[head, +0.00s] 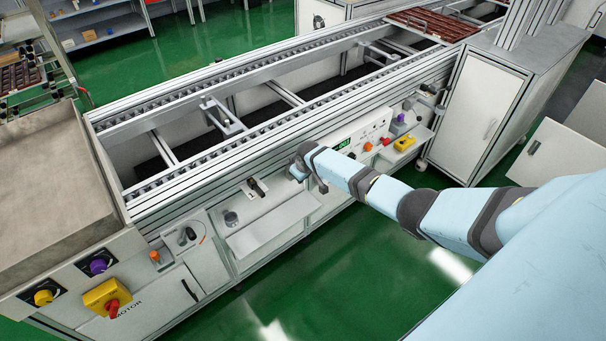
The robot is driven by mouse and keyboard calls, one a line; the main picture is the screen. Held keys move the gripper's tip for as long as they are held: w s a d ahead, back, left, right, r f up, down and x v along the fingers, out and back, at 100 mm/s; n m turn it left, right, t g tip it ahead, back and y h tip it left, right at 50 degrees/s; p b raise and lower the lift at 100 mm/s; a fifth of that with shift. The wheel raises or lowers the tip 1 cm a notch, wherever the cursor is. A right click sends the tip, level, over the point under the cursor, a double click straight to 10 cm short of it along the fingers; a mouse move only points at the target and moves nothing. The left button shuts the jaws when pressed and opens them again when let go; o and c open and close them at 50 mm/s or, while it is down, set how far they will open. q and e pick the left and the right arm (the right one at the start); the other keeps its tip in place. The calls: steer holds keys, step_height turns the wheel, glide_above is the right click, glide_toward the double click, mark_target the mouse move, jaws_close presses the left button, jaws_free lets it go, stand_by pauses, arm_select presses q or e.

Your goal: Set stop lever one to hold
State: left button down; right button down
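A small dark lever (256,187) sits on a light plate on the conveyor's front side, left of my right gripper. Another dark lever (187,236) is on a panel further left. I cannot read labels that tell which one is stop lever one, nor its setting. My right gripper (308,178) comes in from the right and is close to the conveyor front, a short way right of the first lever and apart from it. Its fingers are small and partly hidden, so its opening is unclear. My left gripper is out of view.
The conveyor (250,135) runs diagonally, with a ledge (275,225) below the levers. A yellow box with a red knob (108,298) is at lower left. A control panel (362,135) with a green display is behind my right arm. The green floor (350,270) in front is clear.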

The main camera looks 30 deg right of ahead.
stand_by(0.5)
steer(key=c, duration=1)
jaws_free()
steer(key=shift+o, duration=0.2)
steer(key=shift+r, duration=0.1)
steer(key=shift+s+r, duration=0.1)
steer(key=shift+r, duration=0.25)
steer(key=p+v, duration=0.3)
steer(key=v, duration=1)
steer(key=shift+a, duration=0.1)
